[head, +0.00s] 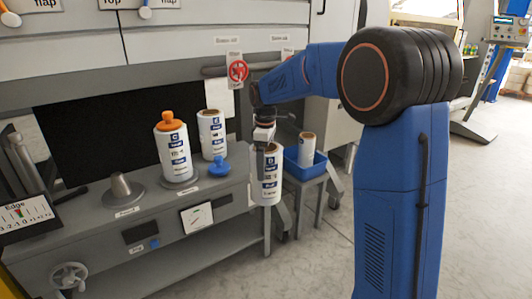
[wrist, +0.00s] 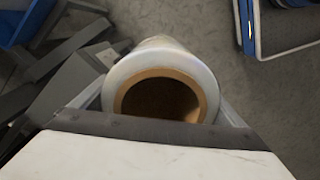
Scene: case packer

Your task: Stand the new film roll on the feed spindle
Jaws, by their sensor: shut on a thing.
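A white film roll with blue labels (head: 270,182) hangs upright in my gripper (head: 266,148), right of the machine's grey ledge and clear of it. In the wrist view the roll (wrist: 159,62) is seen end-on, with a brown cardboard core, and my gripper (wrist: 160,112) is shut on it. A bare grey spindle (head: 121,186) with a cone-like top stands on a round base at the ledge's left. Its small label is not legible, so I cannot confirm it is the feed spindle.
A roll with an orange knob (head: 172,148) stands on a round base mid-ledge. A blue bin (head: 306,166) at the right holds a roll (head: 307,148).

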